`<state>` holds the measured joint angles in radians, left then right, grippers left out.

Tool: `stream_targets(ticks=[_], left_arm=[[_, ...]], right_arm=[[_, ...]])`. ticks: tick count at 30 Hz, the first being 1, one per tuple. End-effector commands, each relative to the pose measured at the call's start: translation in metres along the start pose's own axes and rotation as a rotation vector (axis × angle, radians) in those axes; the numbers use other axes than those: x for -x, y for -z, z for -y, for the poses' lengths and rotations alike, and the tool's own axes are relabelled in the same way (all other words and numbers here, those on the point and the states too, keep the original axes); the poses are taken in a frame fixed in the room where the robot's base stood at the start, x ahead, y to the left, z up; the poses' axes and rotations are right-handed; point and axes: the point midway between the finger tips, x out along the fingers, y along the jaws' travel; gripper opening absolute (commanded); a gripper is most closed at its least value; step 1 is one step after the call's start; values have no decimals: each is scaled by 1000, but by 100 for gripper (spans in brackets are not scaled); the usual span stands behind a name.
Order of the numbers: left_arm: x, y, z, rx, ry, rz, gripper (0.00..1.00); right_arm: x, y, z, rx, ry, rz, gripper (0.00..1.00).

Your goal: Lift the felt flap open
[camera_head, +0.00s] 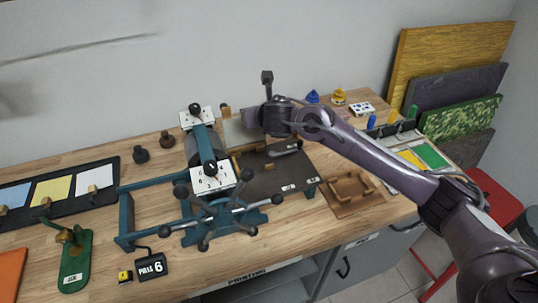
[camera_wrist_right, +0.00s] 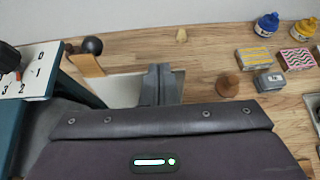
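A pale flat panel, which looks like the felt flap (camera_head: 238,133), is at the far side of the teal press (camera_head: 205,150), behind its dark bed (camera_head: 265,178). It also shows in the right wrist view (camera_wrist_right: 120,90). My right gripper (camera_wrist_right: 160,72) reaches in from the right; its grey fingers are close together and overlap the panel's right part in that view. In the head view my right gripper is mostly hidden behind its wrist. I cannot tell whether the panel's edge is between the fingers. My left gripper is not in view.
The star-shaped press wheel (camera_head: 215,215) stands at the front. A wooden tray (camera_head: 350,195) lies right of the bed. Ink bottles (camera_head: 338,96) and small boxes (camera_wrist_right: 252,57) stand at the back right. A PULLS counter (camera_head: 152,267) sits near the front edge.

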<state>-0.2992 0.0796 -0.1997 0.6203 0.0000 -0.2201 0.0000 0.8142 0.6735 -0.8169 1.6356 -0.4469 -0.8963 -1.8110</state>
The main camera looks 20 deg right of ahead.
Motion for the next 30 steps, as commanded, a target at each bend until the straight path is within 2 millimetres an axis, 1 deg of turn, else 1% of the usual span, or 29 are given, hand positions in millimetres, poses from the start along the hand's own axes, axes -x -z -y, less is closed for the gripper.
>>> stream_targets(ticks=[6,22,26,30], left_arm=[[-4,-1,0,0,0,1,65],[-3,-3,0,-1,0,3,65],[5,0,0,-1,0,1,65],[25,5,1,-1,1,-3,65]], right_arm=[[-5,-5,1,-4,2,5,0],[-5,-10,2,-8,3,11,0],[0,-19,5,-6,3,9,0],[11,-43,12,-7,3,11,0]])
